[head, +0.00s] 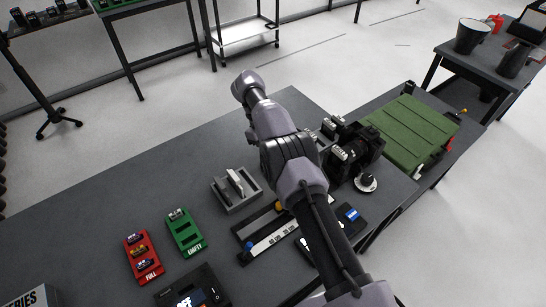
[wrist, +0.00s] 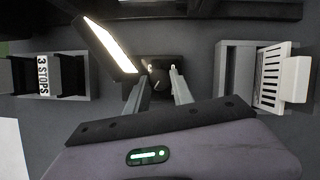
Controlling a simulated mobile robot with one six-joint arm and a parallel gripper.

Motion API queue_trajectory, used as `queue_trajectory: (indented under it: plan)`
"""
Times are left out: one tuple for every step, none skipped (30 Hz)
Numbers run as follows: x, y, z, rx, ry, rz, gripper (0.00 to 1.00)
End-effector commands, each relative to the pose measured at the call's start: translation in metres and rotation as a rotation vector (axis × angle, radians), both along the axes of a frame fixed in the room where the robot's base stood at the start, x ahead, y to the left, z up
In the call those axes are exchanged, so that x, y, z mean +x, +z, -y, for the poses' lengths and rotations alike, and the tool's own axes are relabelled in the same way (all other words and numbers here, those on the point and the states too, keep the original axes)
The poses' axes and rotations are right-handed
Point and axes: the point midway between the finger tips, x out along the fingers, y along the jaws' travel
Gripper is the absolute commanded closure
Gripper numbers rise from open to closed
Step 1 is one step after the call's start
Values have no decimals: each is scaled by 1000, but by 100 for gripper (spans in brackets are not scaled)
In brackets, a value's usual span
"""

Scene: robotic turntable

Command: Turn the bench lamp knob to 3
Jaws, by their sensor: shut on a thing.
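The bench lamp's lit white panel (wrist: 108,45) leans at the upper left of the wrist view. A small dark round knob (wrist: 159,78) with a pale pointer mark sits on a black base (wrist: 153,63) beside the panel. My gripper (wrist: 159,71) has one finger on each side of the knob and is shut on it. The scale around the knob is too small and dark to read. In the head view my arm hides the lamp, and I cannot make out the gripper there.
In the wrist view, a block labelled "3 STOPS" (wrist: 43,75) stands at left and a grey holder with a white slotted piece (wrist: 272,80) at right. In the head view, red (head: 143,257) and green (head: 186,233) trays lie on the bench; a green case (head: 410,130) stands right.

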Motion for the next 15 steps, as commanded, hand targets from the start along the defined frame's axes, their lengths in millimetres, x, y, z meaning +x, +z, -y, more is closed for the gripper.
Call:
queue_trajectory:
  plan:
    - [0, -1, 0, -1, -3, -2, 100]
    - [0, -1, 0, -1, -4, -2, 100]
    - [0, -1, 0, -1, -5, -2, 100]
    - [0, -1, 0, -1, -6, -2, 100]
    - [0, -1, 0, -1, -6, -2, 100]
    - [-1, -1, 0, -1, -6, -2, 100]
    - [-1, -1, 0, -1, -6, -2, 100]
    - [-1, -1, 0, -1, -5, -2, 100]
    - [-1, -1, 0, -1, -5, -2, 100]
    - [-1, -1, 0, -1, -5, -2, 100]
    - [-1, -1, 0, -1, -5, -2, 100]
    - [-1, -1, 0, -1, -5, -2, 100]
    - [-1, -1, 0, -1, -5, -2, 66]
    - [0, -1, 0, -1, -5, -2, 60]
    - [0, -1, 0, -1, -4, -2, 52]
